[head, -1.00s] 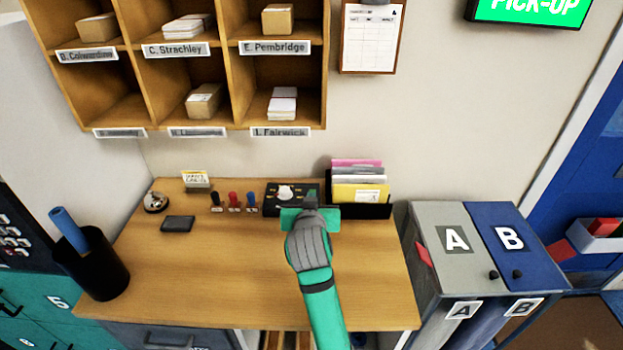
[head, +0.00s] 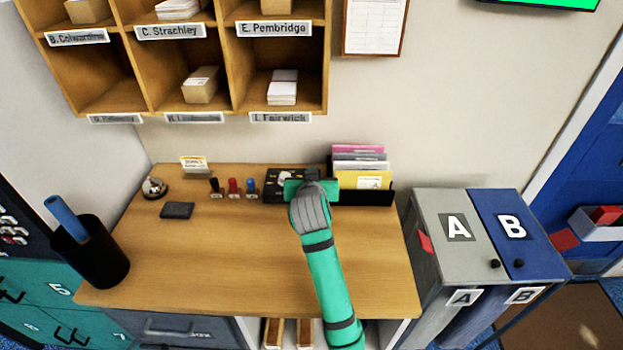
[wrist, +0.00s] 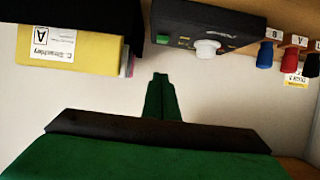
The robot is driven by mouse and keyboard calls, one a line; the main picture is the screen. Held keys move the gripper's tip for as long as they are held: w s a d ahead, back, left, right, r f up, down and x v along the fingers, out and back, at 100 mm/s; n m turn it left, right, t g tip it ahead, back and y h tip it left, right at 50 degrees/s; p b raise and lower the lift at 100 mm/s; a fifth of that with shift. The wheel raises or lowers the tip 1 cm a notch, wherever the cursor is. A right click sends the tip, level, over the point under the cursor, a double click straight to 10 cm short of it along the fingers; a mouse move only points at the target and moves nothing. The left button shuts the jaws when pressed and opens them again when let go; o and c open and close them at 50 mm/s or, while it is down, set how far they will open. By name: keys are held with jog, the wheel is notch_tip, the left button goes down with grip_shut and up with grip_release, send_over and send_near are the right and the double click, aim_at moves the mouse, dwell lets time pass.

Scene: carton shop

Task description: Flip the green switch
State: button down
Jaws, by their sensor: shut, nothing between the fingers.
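The black control box (head: 272,186) stands at the back of the desk, left of the folder rack. In the wrist view the box (wrist: 222,20) carries a white knob (wrist: 207,47) and a small green switch (wrist: 163,39). The head view hides the switch behind my gripper (head: 312,180), which covers the right part of the box. In the wrist view my gripper (wrist: 160,82) has its two green fingers together and empty. The fingertips appear just short of the switch, lined up with it, with a visible gap. I cannot tell which way the switch is set.
The folder rack (head: 378,197) stands close right of the box; its yellow folder (wrist: 80,45) shows in the wrist view. A blue stamp (head: 252,186), a red stamp (head: 233,187) and a black stamp (head: 214,187) stand left of it. The front desk (head: 200,270) is clear.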

jog(key=x, duration=0.3)
jog(key=shift+w, duration=0.15)
jog(key=f, duration=0.3)
jog(key=shift+w+f, duration=0.15)
jog(key=shift+w, duration=0.05)
jog(key=shift+s+f, duration=0.1)
jog(key=shift+f, duration=0.5)
